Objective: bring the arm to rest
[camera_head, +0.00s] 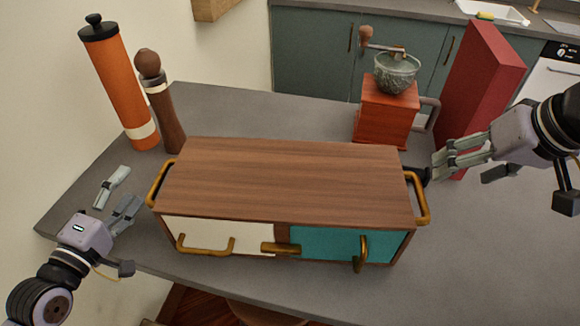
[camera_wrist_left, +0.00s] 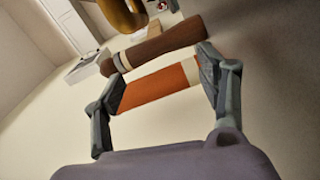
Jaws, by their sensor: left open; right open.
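My left gripper (camera_head: 118,200) is at the left in the head view, beside the left end of the wooden cabinet box. It is open and empty. In the left wrist view its two fingers (camera_wrist_left: 160,88) are spread apart. The orange grinder and the brown pepper mill show beyond them, apart from the fingers. My right gripper (camera_head: 445,160) comes in from the right in the head view, beside the box's right end and in front of the red box. It is open, and nothing is seen between its fingers.
The wooden cabinet box (camera_head: 285,180) with brass handles stands mid-counter (camera_head: 480,235). An orange grinder (camera_head: 120,85) and a brown pepper mill (camera_head: 163,105) stand at the back left. A coffee grinder (camera_head: 385,112) and a tall red box (camera_head: 480,85) stand at the back right. The front right counter is clear.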

